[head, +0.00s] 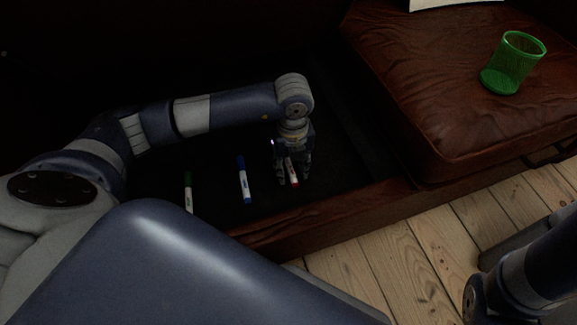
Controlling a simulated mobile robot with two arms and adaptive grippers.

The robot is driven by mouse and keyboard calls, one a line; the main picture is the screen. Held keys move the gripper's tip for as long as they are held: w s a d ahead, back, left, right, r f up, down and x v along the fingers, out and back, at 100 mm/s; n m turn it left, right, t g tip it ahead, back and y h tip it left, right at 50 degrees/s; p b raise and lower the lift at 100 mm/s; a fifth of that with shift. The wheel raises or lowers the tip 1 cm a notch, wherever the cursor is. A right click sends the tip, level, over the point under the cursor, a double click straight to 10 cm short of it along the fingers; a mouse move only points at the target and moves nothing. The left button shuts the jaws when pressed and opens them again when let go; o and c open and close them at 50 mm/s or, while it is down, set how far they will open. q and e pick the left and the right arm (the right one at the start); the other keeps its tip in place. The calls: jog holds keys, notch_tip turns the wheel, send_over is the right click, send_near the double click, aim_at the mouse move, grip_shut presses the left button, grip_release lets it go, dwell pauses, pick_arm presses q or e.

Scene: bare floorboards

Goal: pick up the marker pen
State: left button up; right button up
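A white marker pen with a red end (293,176) lies on the dark surface, partly hidden under my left gripper (293,181). The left gripper points down over it, its fingers apart on either side of the pen. I cannot tell whether they touch it. A blue-and-white marker (243,180) lies to the left of the gripper. A green-and-white marker (188,193) lies farther left, its lower end cut off by my own body. Part of my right arm shows at the lower right, but its gripper is not in view.
A raised brown leather cushion (440,90) stands to the right, with a green mesh cup (512,64) on it. A brown leather edge (330,218) borders the dark surface in front. Floorboards (400,260) lie beyond it at the lower right.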

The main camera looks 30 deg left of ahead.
pick_arm(q)
jog(key=c, duration=0.9)
jog(key=shift+o, duration=0.2)
